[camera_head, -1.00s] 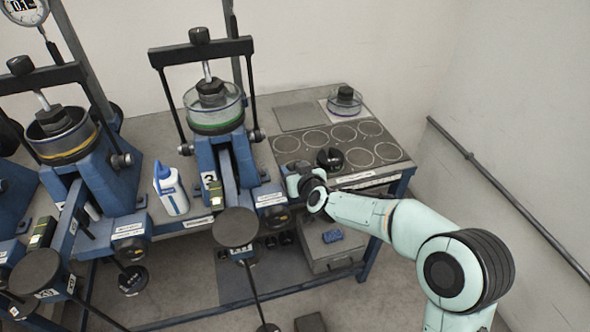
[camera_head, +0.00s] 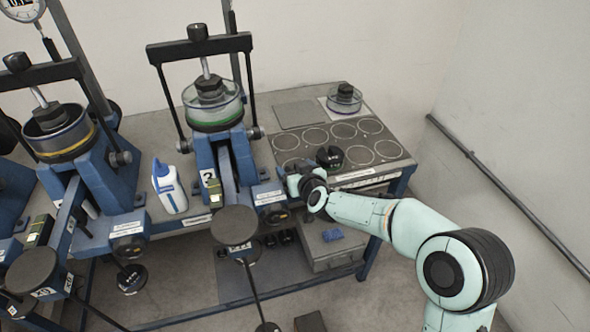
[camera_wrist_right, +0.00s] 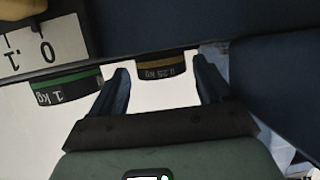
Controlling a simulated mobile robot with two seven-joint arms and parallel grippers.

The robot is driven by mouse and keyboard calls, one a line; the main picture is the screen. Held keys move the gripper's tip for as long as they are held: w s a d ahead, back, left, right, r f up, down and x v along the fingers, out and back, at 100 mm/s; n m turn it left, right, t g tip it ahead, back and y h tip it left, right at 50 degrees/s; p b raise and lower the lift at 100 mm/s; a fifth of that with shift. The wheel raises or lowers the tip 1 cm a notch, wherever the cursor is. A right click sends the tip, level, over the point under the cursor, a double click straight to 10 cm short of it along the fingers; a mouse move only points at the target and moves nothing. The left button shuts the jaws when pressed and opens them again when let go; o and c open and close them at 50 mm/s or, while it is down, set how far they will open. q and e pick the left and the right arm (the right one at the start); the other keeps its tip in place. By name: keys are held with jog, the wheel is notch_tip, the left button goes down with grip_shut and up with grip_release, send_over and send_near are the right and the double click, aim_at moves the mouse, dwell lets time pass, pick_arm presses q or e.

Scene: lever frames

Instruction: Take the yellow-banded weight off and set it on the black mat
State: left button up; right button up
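The yellow-banded weight (camera_wrist_right: 161,67), dark and marked 0.25 kg, shows in the right wrist view just under a dark blue part. My right gripper (camera_wrist_right: 161,74) is open, with one finger on either side of this weight in the picture. I cannot tell whether the fingers touch it. In the head view my right gripper (camera_head: 292,182) is at the front edge of the bench, beside the middle lever frame, and I cannot make out the weight there. The black mat (camera_head: 287,143), marked with several pale circles, lies on the bench behind the gripper. My left gripper is not in view.
A green-banded 1 kg weight (camera_wrist_right: 64,88) hangs left of the yellow-banded one. A black weight (camera_head: 329,157) stands on the mat's front part; its other circles look empty. A glass dish (camera_head: 344,99) stands behind the mat. A white bottle (camera_head: 169,187) is left of the middle frame.

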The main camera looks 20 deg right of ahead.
jog(key=shift+a+f, duration=0.1)
jog(key=shift+a, duration=0.1)
jog(key=shift+s, duration=0.2)
jog(key=p+v, duration=0.1)
jog(key=v, duration=1.2)
jog(key=shift+d+r, duration=0.2)
